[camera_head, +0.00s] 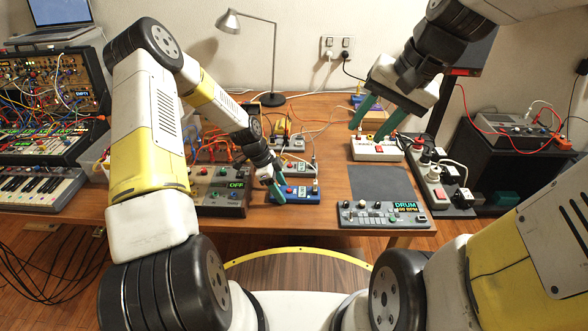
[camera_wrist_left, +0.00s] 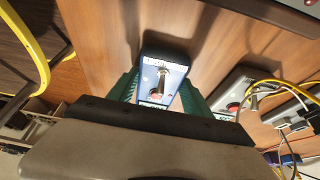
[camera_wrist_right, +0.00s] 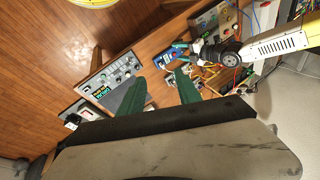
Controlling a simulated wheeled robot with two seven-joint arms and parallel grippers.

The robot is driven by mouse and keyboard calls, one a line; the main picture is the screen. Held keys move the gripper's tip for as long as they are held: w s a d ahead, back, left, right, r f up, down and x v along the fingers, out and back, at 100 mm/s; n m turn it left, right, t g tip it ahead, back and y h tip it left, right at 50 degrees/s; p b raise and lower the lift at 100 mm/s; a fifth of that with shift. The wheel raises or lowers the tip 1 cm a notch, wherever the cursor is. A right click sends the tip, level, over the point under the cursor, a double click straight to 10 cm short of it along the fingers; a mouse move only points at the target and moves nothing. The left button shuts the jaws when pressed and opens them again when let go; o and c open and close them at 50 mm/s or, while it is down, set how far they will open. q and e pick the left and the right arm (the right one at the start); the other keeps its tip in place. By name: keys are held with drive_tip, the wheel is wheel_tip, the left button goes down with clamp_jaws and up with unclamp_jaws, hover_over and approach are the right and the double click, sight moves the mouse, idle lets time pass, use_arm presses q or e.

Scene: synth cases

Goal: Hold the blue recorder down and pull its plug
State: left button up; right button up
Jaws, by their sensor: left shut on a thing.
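The blue recorder (camera_head: 298,193) is a small blue box near the front edge of the wooden table. My left gripper (camera_head: 276,188) is shut on it, and the left wrist view shows its pale, labelled face (camera_wrist_left: 161,78) between the green fingers. A dark upright part (camera_wrist_left: 161,84) stands on that face; I cannot tell whether it is a plug. In the right wrist view the recorder (camera_wrist_right: 170,57) lies beyond the green fingers. My right gripper (camera_head: 366,131) is open and empty, above or beside a white box with buttons (camera_head: 376,154).
A grey mixer marked OFF (camera_head: 217,200) stands left of the recorder. A DRUM unit (camera_head: 380,214) is at the front right, with a dark mat (camera_head: 380,183) behind it. A socket strip with plugs (camera_head: 444,190) lies at the right edge. Several cables cross the table behind.

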drive_tip(key=w+f+m+g+y, duration=0.1)
drive_tip(key=w+f+m+y, duration=0.2)
drive_tip(key=w+f+m, duration=0.5)
drive_tip(key=w+d+f+m+g+y, duration=0.1)
drive_tip(key=w+f+m+y, duration=0.3)
drive_tip(key=f, duration=0.8)
drive_tip(key=w+f+m+g+y, duration=0.1)
drive_tip(key=w+f+m, duration=0.2)
drive_tip(key=w+f, duration=0.5)
drive_tip(key=shift+s+d+f+x, duration=0.1)
drive_tip(key=shift+f+x, duration=0.05)
drive_tip(key=shift+x, duration=1.45)
drive_tip(key=shift+s+d+f+x, duration=0.1)
drive_tip(key=shift+x, duration=1.5)
drive_tip(key=shift+s+d+f+x, duration=0.1)
drive_tip(key=shift+f+x, duration=0.05)
drive_tip(key=shift+x, duration=1.45)
drive_tip(key=shift+a, duration=0.1)
clamp_jaws()
drive_tip(key=shift+r, duration=0.2)
drive_tip(key=shift+r, duration=1.5)
